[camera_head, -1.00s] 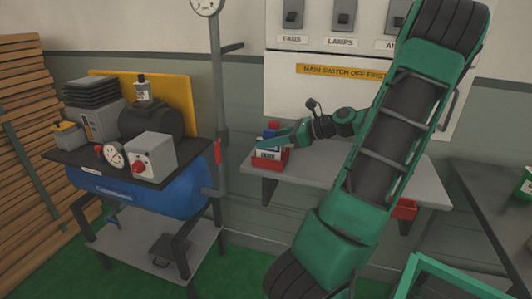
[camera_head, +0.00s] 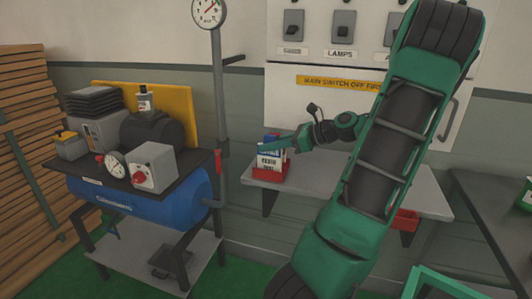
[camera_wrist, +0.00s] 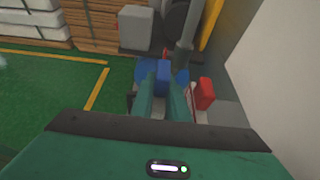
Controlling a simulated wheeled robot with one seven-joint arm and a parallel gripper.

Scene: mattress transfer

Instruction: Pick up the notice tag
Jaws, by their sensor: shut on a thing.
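The notice tag (camera_head: 268,163), a white card with dark lettering, shows in the head view just below my gripper (camera_head: 275,146), at the red holder on the left end of the wall shelf. My gripper is shut on it. In the wrist view a blue piece (camera_wrist: 163,78) sits between the fingertips of my gripper (camera_wrist: 163,84). A blue part also shows behind the fingers in the head view. Whether the tag's lower edge is clear of the red holder I cannot tell.
The red holder (camera_head: 268,175) stands on the grey shelf (camera_head: 325,178) under the switch panel (camera_head: 350,70). A post with a gauge (camera_head: 208,12) and a blue compressor (camera_head: 150,197) stand to the left. A dark table (camera_head: 490,195) is at the right.

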